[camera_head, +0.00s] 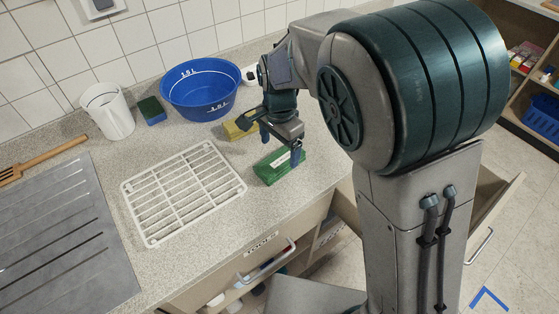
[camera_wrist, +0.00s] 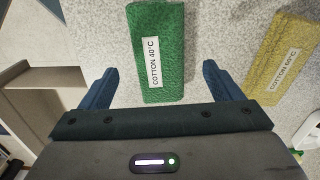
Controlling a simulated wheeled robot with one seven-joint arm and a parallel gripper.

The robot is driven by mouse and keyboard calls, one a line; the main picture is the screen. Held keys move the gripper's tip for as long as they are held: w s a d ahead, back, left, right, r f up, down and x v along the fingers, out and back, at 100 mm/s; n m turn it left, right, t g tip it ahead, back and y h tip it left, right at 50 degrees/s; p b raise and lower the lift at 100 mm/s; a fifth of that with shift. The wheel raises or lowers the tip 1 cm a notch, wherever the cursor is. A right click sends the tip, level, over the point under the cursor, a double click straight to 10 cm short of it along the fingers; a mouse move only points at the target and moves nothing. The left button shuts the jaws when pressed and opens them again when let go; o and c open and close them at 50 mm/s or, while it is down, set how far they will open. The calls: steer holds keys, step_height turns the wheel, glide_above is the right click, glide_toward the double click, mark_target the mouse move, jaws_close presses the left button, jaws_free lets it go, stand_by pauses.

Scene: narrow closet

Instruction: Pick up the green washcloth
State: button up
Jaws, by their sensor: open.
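The green washcloth (camera_head: 276,171) lies folded on the counter, near its front edge, with a white "COTTON 40°C" label. In the wrist view the green washcloth (camera_wrist: 172,50) is ahead, between the lines of the two fingers. My gripper (camera_head: 281,148) is above the washcloth in the head view and hides part of it. In the wrist view my gripper (camera_wrist: 158,88) is open, with its blue fingers wide apart and nothing held between them. I cannot tell the exact height of the fingertips over the cloth.
A yellow washcloth (camera_wrist: 282,65) lies to the right in the wrist view. On the counter (camera_head: 235,208) are a white rack (camera_head: 183,190), a blue bowl (camera_head: 200,92), a sponge (camera_head: 152,110) and a white cup (camera_head: 108,112). An open drawer (camera_head: 262,267) juts out below the front edge.

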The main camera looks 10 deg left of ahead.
mark_target(280, 158)
step_height(280, 158, down, 5)
steer(key=shift+r, duration=0.1)
steer(key=c, duration=1.1)
steer(key=shift+o, duration=0.2)
steer(key=shift+w, duration=0.1)
